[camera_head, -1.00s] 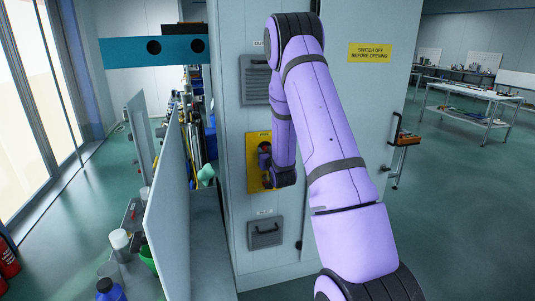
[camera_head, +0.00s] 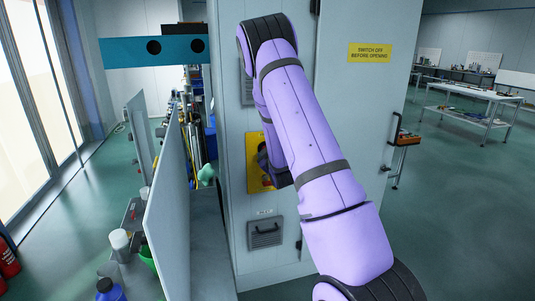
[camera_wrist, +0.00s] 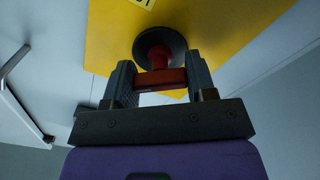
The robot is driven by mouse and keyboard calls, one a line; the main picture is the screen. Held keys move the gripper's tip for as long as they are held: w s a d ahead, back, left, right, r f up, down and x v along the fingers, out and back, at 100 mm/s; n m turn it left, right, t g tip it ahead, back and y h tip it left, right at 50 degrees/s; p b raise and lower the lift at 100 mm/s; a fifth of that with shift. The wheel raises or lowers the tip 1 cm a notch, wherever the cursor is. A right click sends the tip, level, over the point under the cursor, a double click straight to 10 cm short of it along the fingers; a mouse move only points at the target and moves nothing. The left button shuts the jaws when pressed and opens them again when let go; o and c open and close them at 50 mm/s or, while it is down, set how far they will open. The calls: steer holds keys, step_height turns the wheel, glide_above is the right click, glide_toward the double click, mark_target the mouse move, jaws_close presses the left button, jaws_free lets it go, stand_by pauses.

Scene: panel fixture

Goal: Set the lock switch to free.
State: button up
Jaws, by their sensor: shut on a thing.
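The switch's yellow plate (camera_head: 253,165) is on the grey cabinet's narrow face in the head view, partly behind my arm. In the wrist view the yellow plate (camera_wrist: 110,40) carries a round black base (camera_wrist: 150,40) with a red switch handle (camera_wrist: 163,80). My gripper (camera_wrist: 160,72) has one finger on each side of the red handle and is shut on it. In the head view my arm hides most of the gripper and the handle. The label at the plate's edge is too cut off to read.
The cabinet (camera_head: 350,120) bears a yellow warning sign (camera_head: 370,53). A grey vented panel (camera_head: 265,232) is below the switch. A pale upright panel (camera_head: 168,200) stands to the left.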

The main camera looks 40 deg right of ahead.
steer(key=n, duration=0.5)
steer(key=shift+n, duration=2.6)
steer(key=o, duration=0.9)
steer(key=shift+o, duration=0.2)
steer(key=v, duration=1)
steer(key=shift+s+a, duration=0.2)
steer(key=shift+s, duration=0.15)
